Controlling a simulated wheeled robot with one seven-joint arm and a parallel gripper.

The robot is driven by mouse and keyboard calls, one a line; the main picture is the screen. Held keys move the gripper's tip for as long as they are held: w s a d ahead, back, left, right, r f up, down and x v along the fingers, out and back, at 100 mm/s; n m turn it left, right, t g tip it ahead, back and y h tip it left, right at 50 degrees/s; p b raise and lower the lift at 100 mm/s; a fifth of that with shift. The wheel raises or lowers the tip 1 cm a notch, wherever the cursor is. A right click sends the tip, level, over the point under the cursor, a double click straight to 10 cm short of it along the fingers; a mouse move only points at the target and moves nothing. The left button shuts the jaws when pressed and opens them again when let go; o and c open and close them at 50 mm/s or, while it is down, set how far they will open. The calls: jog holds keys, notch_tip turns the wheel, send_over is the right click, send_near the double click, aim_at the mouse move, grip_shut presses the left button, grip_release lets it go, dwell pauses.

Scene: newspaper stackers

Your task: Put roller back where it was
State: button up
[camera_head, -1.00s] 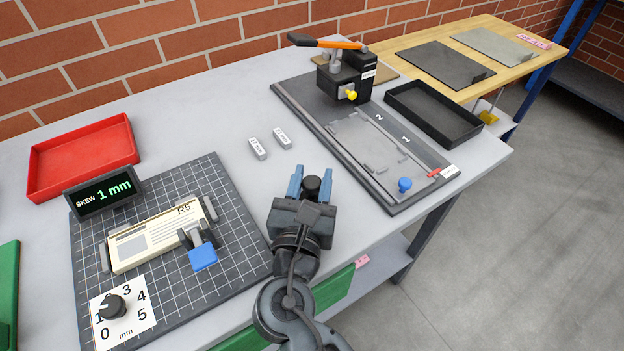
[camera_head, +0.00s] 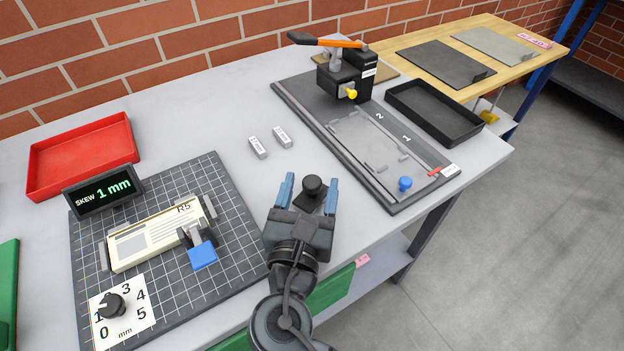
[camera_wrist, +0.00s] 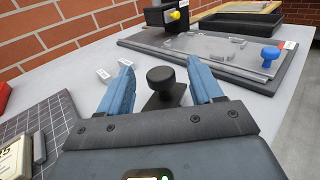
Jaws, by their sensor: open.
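A black round knob on a short stem and dark flat base (camera_head: 313,187) stands upright on the grey table near its front edge. I take it to be the roller, but no rolling part shows. In the wrist view the knobbed tool (camera_wrist: 161,80) stands between my two blue fingers, with a gap on each side. My gripper (camera_head: 310,181) is open and low at the table's front. Its palm is just in front of the tool and hides part of the base in the wrist view.
A gridded mat (camera_head: 235,215) with a cream R5 bundle (camera_head: 155,235) lies left. Two small grey blocks (camera_head: 258,147) lie behind the tool. A dark board (camera_head: 300,107) with a lever press (camera_head: 345,78) and blue knob (camera_head: 405,184) is right. A red tray (camera_head: 85,155) stands far left.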

jog(key=s, duration=0.3)
jog(key=s+a, duration=0.1)
jog(key=s, duration=0.2)
jog(key=s+b, duration=0.1)
jog(key=s, duration=0.2)
jog(key=shift+s+a, duration=0.2)
jog(key=shift+s, duration=0.2)
